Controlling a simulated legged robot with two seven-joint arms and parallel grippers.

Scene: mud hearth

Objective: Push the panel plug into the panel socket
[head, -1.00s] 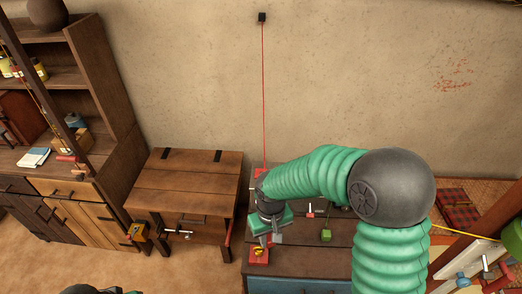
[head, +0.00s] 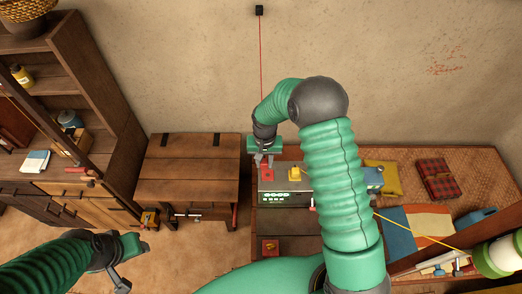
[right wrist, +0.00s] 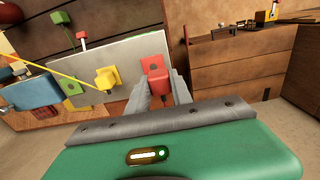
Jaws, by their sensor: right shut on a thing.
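A red block (head: 267,174), which looks like the panel plug, is between my right gripper's fingers (head: 264,160). In the right wrist view the red block (right wrist: 155,82) sits between the two grey fingertips (right wrist: 160,92), at the right end of the grey panel (right wrist: 138,55). The gripper is shut on it. In the head view it is at the left end of the grey panel (head: 318,180).
A yellow block (head: 294,173) stands on the panel beside the red one. A red piece (head: 269,247) lies on the bench front. A red cord (head: 261,70) runs down from a black wall box (head: 259,10). A wooden table (head: 188,165) stands left.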

